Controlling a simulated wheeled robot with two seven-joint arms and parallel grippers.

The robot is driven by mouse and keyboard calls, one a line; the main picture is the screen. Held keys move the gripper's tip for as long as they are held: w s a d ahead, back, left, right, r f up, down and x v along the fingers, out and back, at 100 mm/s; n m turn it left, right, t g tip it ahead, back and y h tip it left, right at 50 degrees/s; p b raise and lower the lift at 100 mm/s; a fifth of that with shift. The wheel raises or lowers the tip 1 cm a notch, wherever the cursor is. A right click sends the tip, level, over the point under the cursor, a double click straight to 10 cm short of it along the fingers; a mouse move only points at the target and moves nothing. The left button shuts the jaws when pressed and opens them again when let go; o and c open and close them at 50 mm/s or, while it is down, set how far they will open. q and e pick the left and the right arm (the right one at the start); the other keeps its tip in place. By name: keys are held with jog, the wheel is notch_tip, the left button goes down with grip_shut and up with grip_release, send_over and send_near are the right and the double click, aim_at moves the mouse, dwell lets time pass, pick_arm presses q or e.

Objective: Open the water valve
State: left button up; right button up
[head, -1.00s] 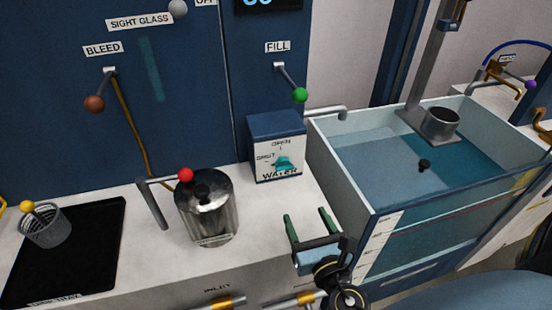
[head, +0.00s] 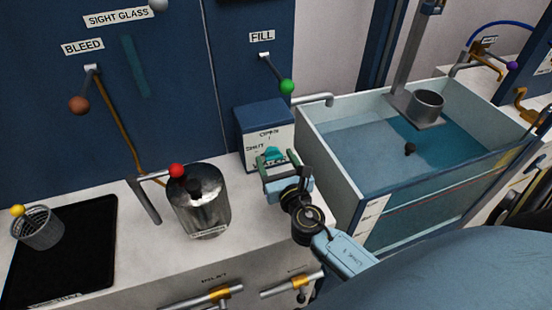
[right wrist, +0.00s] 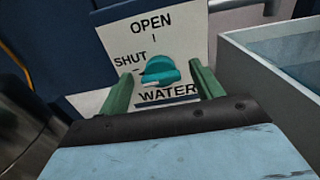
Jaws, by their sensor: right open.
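The water valve is a teal knob (head: 272,154) on the white front plate of a blue box (head: 262,118), labelled OPEN at the top, SHUT at the left and WATER below. In the right wrist view the knob (right wrist: 160,70) has its pointed end toward the SHUT mark. My right gripper (head: 273,162) is open in front of the plate. In the right wrist view its green fingers (right wrist: 160,80) stand to the left and right of the knob, with a gap on each side. I cannot tell how deep the fingertips reach. My left gripper is not in view.
A glass tank of water (head: 400,150) stands close to the right of the valve box. A metal canister (head: 200,203) and a red-knobbed lever (head: 176,171) stand to the left. The green-knobbed FILL lever (head: 287,86) hangs above the box.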

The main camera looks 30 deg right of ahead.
jog(key=shift+w, duration=0.25)
jog(key=shift+c, duration=1)
jog(key=c, duration=0.8)
